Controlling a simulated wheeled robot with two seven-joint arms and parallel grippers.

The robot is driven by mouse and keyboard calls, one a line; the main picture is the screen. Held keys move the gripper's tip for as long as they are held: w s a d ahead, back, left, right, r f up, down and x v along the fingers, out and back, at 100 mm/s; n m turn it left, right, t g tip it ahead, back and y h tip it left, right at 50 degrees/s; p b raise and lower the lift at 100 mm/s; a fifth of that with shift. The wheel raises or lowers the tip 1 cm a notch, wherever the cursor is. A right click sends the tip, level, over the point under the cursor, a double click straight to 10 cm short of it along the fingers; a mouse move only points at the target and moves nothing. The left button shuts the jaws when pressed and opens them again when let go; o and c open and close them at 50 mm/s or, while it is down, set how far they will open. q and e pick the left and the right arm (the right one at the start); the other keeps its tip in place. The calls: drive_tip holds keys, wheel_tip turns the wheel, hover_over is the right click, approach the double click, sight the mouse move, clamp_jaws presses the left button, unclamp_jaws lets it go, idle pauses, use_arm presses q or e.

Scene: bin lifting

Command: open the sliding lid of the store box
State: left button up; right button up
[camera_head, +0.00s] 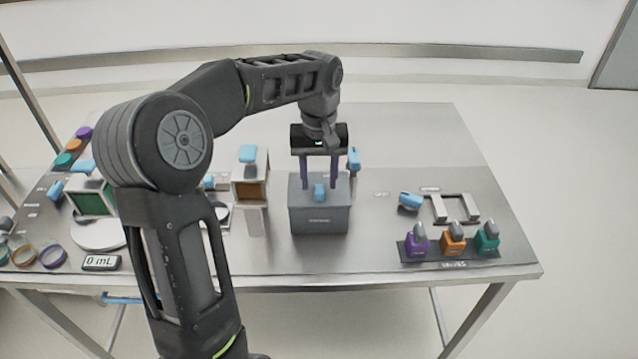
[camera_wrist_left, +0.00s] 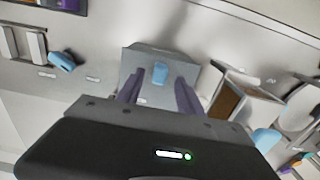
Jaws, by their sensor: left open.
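The store box (camera_head: 320,220) is a grey box near the middle of the table, with a lid on top that carries a blue handle (camera_head: 319,192). In the left wrist view the box lid (camera_wrist_left: 143,57) and the blue handle (camera_wrist_left: 160,73) lie just beyond the fingers. My left gripper (camera_head: 320,186) points down over the box with its purple fingers spread. In the left wrist view the open fingers (camera_wrist_left: 160,90) stand on either side of the handle, apart from it. I cannot tell how high the fingertips are over the lid. My right gripper is not in view.
A box with an orange-brown front (camera_head: 250,190) stands on a pedestal left of the store box. Purple, orange and teal containers (camera_head: 452,240) stand in a rack at front right. A blue-handled item (camera_head: 410,201) and a grey bracket (camera_head: 455,208) lie behind them.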

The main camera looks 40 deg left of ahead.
use_arm(q)
drive_tip(key=shift+f, duration=1.2)
clamp_jaws()
idle(0.6)
